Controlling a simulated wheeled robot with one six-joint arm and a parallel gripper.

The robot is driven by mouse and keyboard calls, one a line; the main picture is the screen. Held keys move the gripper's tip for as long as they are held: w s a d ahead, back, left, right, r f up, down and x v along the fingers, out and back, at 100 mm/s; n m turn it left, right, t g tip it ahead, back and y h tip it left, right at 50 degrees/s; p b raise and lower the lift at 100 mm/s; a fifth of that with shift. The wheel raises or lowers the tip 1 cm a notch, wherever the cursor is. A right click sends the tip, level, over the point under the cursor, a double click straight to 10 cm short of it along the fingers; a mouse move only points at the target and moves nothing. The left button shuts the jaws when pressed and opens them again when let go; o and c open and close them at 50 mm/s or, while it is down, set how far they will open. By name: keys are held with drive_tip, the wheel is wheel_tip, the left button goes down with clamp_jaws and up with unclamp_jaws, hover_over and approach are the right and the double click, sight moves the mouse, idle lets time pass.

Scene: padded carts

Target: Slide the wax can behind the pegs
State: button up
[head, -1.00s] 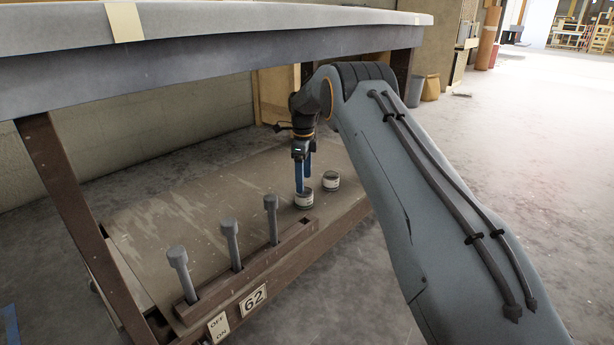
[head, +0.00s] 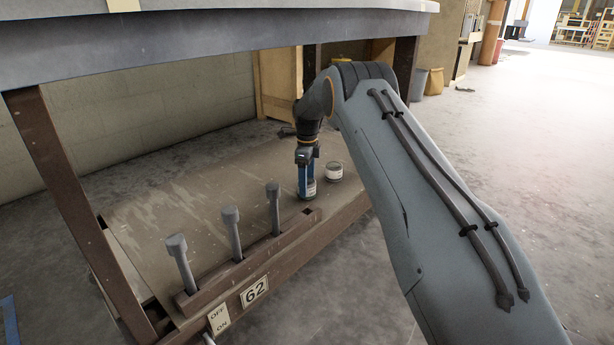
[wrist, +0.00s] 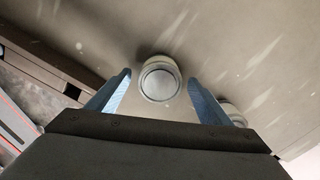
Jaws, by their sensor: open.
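Two small pale cans with grey lids stand upright on the cart's lower deck. I cannot read which holds wax. The nearer can (head: 311,189) is partly hidden by my gripper (head: 306,190). In the wrist view this can (wrist: 160,80) sits between the two blue fingers, with visible gaps on both sides. My gripper is open and reaches down around it. The other can (head: 334,171) stands just to the right, partly behind the right finger in the wrist view (wrist: 232,113). Three grey pegs (head: 232,232) stand in a rail along the front edge, left of the cans.
The deck (head: 180,215) behind the pegs is bare. A brown rail (head: 250,262) runs along its front, with a "62" plate (head: 255,291). A padded top (head: 220,40) overhangs the deck, and a brown post (head: 75,210) stands at left.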

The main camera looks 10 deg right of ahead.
drive_tip(key=shift+f, duration=0.95)
